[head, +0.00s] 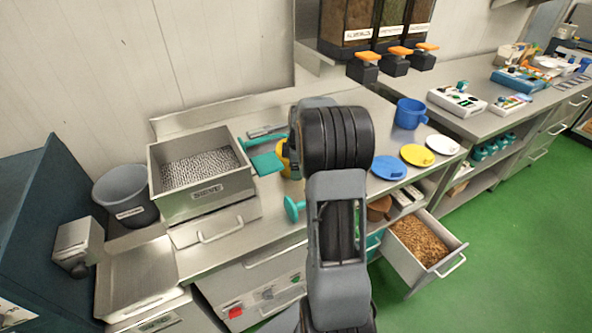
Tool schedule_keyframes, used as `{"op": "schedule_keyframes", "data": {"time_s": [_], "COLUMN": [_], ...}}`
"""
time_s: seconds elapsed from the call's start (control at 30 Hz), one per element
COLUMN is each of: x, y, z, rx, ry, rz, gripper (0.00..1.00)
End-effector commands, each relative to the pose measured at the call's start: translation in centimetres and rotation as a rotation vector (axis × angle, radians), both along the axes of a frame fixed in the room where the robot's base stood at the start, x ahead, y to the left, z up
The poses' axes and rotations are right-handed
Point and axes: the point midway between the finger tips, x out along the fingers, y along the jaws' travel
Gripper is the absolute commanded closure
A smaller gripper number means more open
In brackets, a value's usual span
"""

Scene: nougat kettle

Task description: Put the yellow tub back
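The yellow tub (284,161) stands at the middle of the steel counter, mostly hidden behind my arm; only a yellow strip of its left side shows. My gripper (294,147) is at the tub, largely hidden by my own wrist. I cannot see its fingertips, whether they touch the tub, or whether they are open. A similar blue tub (408,113) with a handle stands at the back right of the counter. Blue (388,168), yellow (417,155) and white (442,145) round lids lie in a row near the counter's right edge.
A steel bin (203,205) of grey pellets stands left, with a teal scoop (266,163) beside it. A grey bucket (126,196) is farther left. Dispensers (378,62) hang at the back. An open drawer (402,263) of brown granules juts out below the counter.

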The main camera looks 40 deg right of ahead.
Motion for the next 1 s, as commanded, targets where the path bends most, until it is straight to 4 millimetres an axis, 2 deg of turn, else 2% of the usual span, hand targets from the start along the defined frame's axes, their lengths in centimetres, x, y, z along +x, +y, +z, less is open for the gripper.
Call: {"op": "schedule_keyframes", "data": {"time_s": [0.1, 0.3, 0.5, 0.63, 0.77, 0.87, 1.0], "x": [-0.2, -0.5, -0.8, -1.0, -2.0, -3.7, -7.7], "y": [-0.2, -0.4, -0.5, 0.0, 3.2, 7.4, 13.7], "z": [2.5, 6.2, 8.9, 9.9, 11.2, 12.0, 12.1], "rx": [-0.003, -0.002, -0.001, -0.002, -0.007, -0.009, 0.01], "ry": [-0.005, -0.003, -0.002, -0.003, -0.016, -0.039, -0.088], "rz": [-0.001, 0.0, 0.0, -0.012, -0.103, -0.233, -0.463], "gripper": [0.24, 0.24, 0.24, 0.24, 0.24, 0.24, 0.24]}}
